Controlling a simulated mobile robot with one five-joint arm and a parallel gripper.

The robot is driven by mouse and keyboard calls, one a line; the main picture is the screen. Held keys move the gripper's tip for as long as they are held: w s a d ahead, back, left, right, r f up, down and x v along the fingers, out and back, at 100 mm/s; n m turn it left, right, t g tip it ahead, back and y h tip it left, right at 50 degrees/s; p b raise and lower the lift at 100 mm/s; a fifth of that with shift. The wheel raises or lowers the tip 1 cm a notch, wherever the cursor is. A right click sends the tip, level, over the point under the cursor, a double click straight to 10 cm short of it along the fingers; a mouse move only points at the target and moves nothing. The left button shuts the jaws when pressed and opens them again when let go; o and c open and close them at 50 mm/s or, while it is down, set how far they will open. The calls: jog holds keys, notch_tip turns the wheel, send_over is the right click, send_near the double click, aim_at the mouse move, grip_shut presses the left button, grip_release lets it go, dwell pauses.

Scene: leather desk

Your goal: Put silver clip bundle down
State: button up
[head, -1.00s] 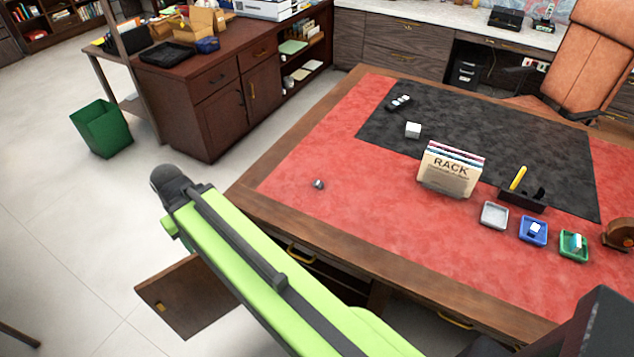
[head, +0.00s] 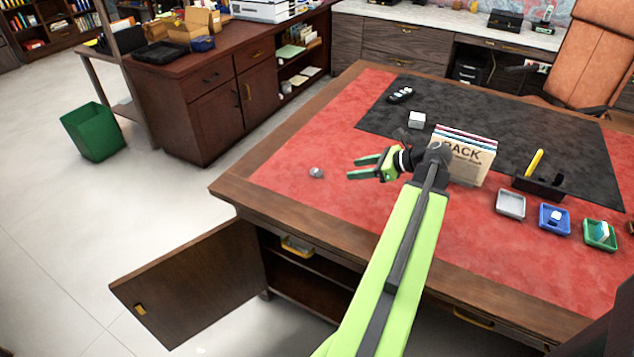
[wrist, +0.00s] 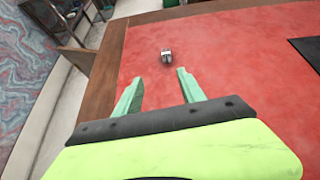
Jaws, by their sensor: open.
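The silver clip bundle (head: 316,172) is a small grey lump lying on the red desk top, left of my gripper in the head view. It also shows in the wrist view (wrist: 167,55), on the red surface beyond the fingertips. My gripper (head: 352,168) is open and empty above the red leather, with its fingers pointing left toward the bundle and a gap between them and it. In the wrist view the two green fingers (wrist: 158,76) stand apart with nothing between them.
A card rack (head: 470,165) stands behind my wrist, partly covered by it. A white cube (head: 416,119) sits on the black mat (head: 510,135). Grey (head: 510,204), blue (head: 555,219) and green (head: 600,236) trays line the right. A cabinet door (head: 190,285) hangs open below the desk's left edge.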

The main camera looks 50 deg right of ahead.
jog(key=s+d+m, duration=0.1)
jog(key=s+d, duration=0.1)
jog(key=b, duration=0.6)
send_near(319, 171)
jog(key=x, duration=0.3)
jog(key=shift+a+f, duration=0.15)
jog(key=shift+f, duration=0.35)
jog(key=shift+w+a, duration=0.1)
jog(key=shift+w, duration=0.3)
jog(key=b+x, duration=0.2)
jog(key=x, duration=0.3)
jog(key=shift+w+r, duration=0.15)
jog(key=shift+w, duration=0.15)
jog(key=shift+r, duration=0.1)
grip_shut()
